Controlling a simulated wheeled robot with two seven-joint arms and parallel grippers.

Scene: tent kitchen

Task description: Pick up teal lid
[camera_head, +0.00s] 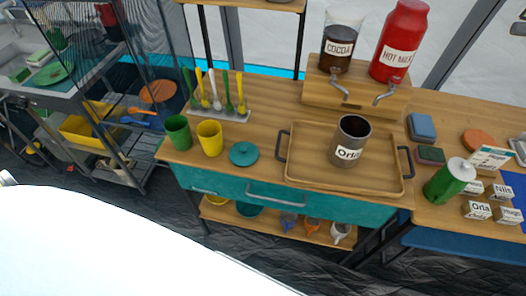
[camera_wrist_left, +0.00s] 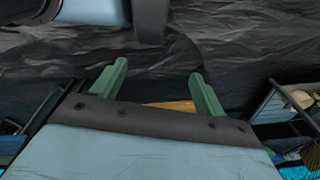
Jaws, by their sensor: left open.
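The teal lid (camera_head: 243,153) is a round disc with a small knob. It lies flat on the wooden counter, right of the yellow cup and left of the tray, in the head view. My left gripper (camera_wrist_left: 155,88) shows in the left wrist view with its two green fingers apart and nothing between them. It faces dark, crinkled floor sheeting, away from the lid. Neither gripper shows in the head view, and the lid does not show in the left wrist view.
A green cup (camera_head: 178,132) and a yellow cup (camera_head: 210,138) stand left of the lid. A cutlery holder (camera_head: 219,114) is behind it. A wooden tray (camera_head: 301,176) with a mug labelled Orla (camera_head: 349,141) is to its right. The counter's front edge is close to the lid.

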